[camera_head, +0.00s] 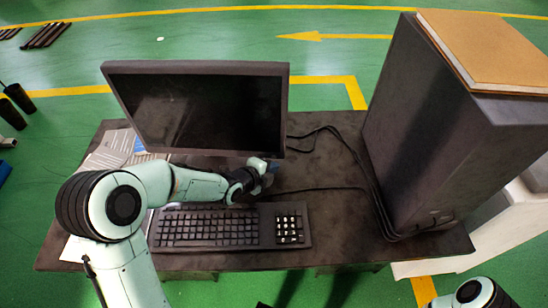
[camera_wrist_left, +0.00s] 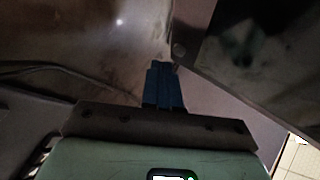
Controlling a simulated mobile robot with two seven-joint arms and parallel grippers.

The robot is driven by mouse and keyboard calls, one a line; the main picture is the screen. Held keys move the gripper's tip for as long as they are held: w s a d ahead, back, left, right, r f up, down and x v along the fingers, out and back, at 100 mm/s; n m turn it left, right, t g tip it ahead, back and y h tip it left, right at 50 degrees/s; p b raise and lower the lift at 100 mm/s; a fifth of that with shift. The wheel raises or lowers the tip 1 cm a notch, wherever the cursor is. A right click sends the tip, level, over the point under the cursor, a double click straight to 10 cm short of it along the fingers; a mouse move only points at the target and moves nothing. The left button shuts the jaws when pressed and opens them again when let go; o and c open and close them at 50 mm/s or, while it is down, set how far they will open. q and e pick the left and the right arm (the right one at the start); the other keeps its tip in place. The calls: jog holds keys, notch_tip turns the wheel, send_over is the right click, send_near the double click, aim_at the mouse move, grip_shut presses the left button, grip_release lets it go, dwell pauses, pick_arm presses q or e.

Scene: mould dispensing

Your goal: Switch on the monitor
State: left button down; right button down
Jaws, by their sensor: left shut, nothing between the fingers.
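The monitor (camera_head: 200,110) stands at the back of the desk with a dark screen. My left gripper (camera_head: 267,178) is just below the lower right part of its frame. In the left wrist view, the blue fingers of my left gripper (camera_wrist_left: 164,72) are shut together and empty. A small round button (camera_wrist_left: 179,50) sits just beyond the fingertips, by the lower edge of the monitor (camera_wrist_left: 245,45). I cannot tell whether the fingertips touch it. The monitor's stand is mostly hidden behind my left arm. My right gripper is out of view.
A keyboard (camera_head: 230,229) lies on the desk (camera_head: 325,245) in front of the monitor. A large dark computer tower (camera_head: 440,130) with a brown folder (camera_head: 490,48) on top stands at the right. Cables (camera_head: 345,150) run between them. Papers (camera_head: 108,153) lie at the left.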

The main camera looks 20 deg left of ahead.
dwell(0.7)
pick_arm(q)
jog(key=shift+w+a, duration=0.15)
jog(key=shift+w, duration=0.25)
jog(key=shift+w+a, duration=0.1)
jog(key=shift+w, duration=0.3)
dwell(0.5)
jog(key=shift+s+b, duration=0.1)
jog(key=shift+b, duration=0.2)
jog(key=shift+s+d+b, duration=0.25)
jog(key=shift+s+b, duration=0.45)
